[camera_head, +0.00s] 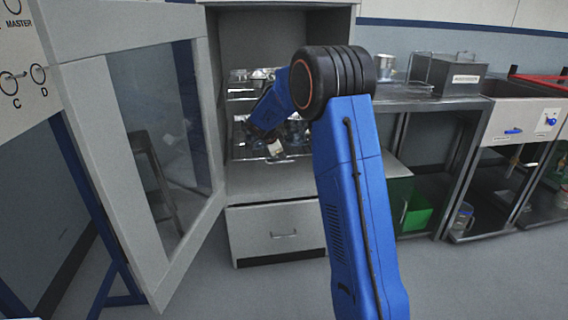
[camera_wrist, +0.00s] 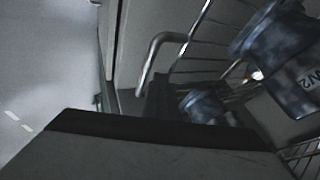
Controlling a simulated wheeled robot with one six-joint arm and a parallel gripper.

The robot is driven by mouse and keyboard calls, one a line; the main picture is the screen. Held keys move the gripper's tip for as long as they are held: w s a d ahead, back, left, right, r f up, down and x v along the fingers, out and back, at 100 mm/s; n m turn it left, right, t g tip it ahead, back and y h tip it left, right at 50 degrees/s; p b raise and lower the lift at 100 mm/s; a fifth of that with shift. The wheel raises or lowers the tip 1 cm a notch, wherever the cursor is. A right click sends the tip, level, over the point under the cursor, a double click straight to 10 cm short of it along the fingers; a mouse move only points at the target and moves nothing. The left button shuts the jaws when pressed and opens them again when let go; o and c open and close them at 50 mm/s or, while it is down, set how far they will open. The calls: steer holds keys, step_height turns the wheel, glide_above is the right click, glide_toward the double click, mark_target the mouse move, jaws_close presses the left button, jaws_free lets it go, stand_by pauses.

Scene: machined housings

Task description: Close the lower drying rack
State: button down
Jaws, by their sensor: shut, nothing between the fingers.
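The lower drying rack (camera_head: 240,152) is inside the open cabinet, partly hidden by my arm. It looks pulled out toward the front, but how far I cannot tell. In the wrist view its wire frame (camera_wrist: 206,57) and a bent metal handle (camera_wrist: 146,75) show close up. Blue-grey housings (camera_wrist: 278,42) sit in it, one marked with partly readable text. My gripper (camera_head: 276,150) is shut and empty at the front of this rack. In the wrist view my gripper (camera_wrist: 160,100) is dark and close to the handle; whether they touch I cannot tell.
An upper rack (camera_head: 240,88) is above, holding metal items. The glass cabinet door (camera_head: 150,130) stands open on the left. A closed drawer (camera_head: 280,232) is below. A steel bench (camera_head: 420,104) with a lidded box (camera_head: 458,76) is on the right. The floor in front is clear.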

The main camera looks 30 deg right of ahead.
steer(key=shift+w+d, duration=0.2)
steer(key=shift+w, duration=0.45)
steer(key=shift+w+d, duration=0.15)
steer(key=shift+w, duration=0.45)
steer(key=shift+w+r, duration=0.15)
steer(key=shift+w, duration=0.05)
steer(key=shift+w+r, duration=0.1)
